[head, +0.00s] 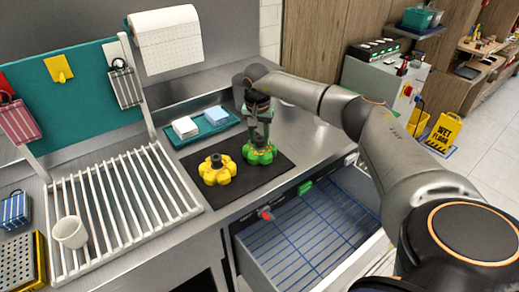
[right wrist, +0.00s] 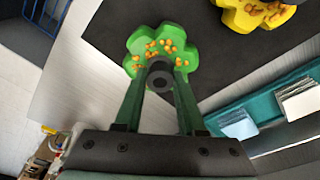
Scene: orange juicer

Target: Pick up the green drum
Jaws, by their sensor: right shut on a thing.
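The green drum (head: 260,154) is a lobed, flower-shaped piece with orange dots on its face. It is at the right part of the black mat (head: 238,182) on the steel counter. It also shows in the right wrist view (right wrist: 142,45). My right gripper (head: 257,138) points down from above, and its fingers are shut on the dark central post of the drum. In the right wrist view the fingertips (right wrist: 160,72) sit on both sides of this post. I cannot tell whether the drum is lifted off the mat. My left gripper is not in view.
A similar yellow drum (head: 217,169) stands left of the green one on the mat. A teal tray (head: 205,128) with sponges lies behind. A white drying rack (head: 112,212) with a white cup (head: 70,232) is at left. An open drawer (head: 310,235) is below the counter edge.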

